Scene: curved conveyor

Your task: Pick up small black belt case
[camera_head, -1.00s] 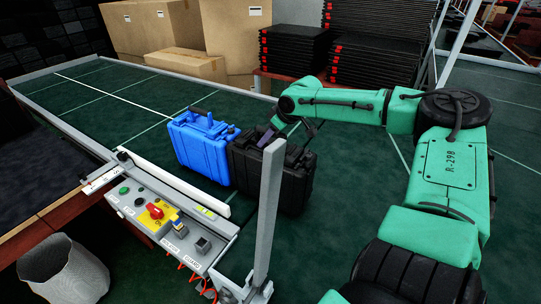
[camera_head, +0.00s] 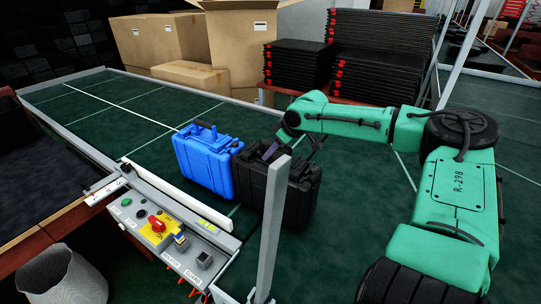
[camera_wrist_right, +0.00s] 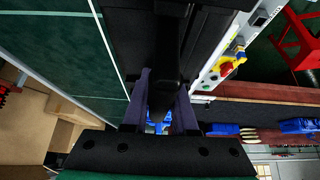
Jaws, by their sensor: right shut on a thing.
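The black case (camera_head: 302,196) stands upright on the green conveyor in the head view, right beside a blue case (camera_head: 205,161). A grey post hides part of its front. My right gripper (camera_head: 272,150) is at the top of the black case, shut on its handle. In the right wrist view, the two fingers (camera_wrist_right: 160,108) are on either side of the handle, with the dark case body (camera_wrist_right: 150,35) beyond them. I cannot tell whether the case is lifted off the belt. My left gripper is not in view.
A control panel (camera_head: 160,235) with a red knob and a grey post (camera_head: 273,225) stand at the near edge of the conveyor (camera_head: 110,112). Cardboard boxes (camera_head: 160,40) and stacked black trays (camera_head: 375,55) are behind. The belt's far left is clear.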

